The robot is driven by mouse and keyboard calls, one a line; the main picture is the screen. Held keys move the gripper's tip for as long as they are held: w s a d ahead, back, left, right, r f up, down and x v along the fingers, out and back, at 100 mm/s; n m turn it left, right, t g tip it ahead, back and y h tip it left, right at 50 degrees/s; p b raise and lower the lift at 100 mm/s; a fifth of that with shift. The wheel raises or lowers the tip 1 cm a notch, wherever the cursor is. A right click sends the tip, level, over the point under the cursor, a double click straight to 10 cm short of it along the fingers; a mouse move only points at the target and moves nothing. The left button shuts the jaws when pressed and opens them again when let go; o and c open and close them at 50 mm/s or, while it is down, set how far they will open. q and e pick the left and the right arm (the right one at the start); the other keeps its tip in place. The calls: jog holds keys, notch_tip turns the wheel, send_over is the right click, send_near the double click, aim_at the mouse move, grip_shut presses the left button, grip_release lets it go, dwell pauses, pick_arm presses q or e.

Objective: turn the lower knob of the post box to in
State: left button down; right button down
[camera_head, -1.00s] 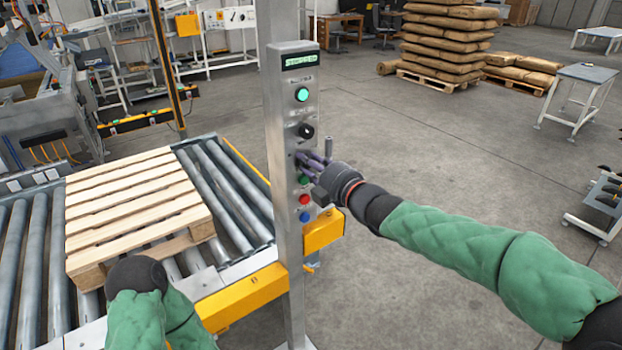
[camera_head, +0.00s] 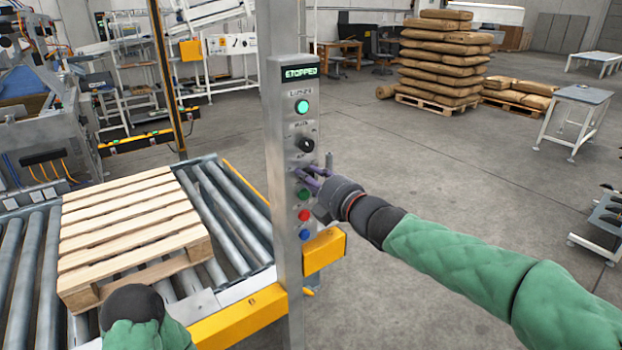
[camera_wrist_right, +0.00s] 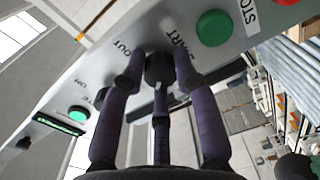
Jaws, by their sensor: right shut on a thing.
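The post box (camera_head: 283,160) is a narrow grey panel on an upright steel post, with a lit display reading STOPPED. Its upper knob (camera_head: 304,145) is black and uncovered. My right gripper (camera_head: 308,183) reaches in from the right at the lower knob, which its fingers mostly hide in the head view. In the right wrist view the dark lower knob (camera_wrist_right: 158,68) sits between the fingers of the right gripper (camera_wrist_right: 158,80), which are closed around it. The word OUT shows beside it; I cannot read its setting. My left gripper is out of frame; only part of that arm shows.
A lit green button (camera_head: 302,107) is above the knobs. Green (camera_head: 304,195), red (camera_head: 304,215) and blue (camera_head: 304,234) buttons sit just below the right gripper. A wooden pallet (camera_head: 130,230) lies on the roller conveyor (camera_head: 235,225) at left. Open floor lies to the right.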

jog(key=c, duration=0.9)
grip_release()
jog(key=shift+a, duration=0.1)
jog(key=shift+c, duration=0.2)
jog(key=shift+s, duration=0.1)
jog(key=v, duration=1.2)
jog(key=shift+f, duration=0.1)
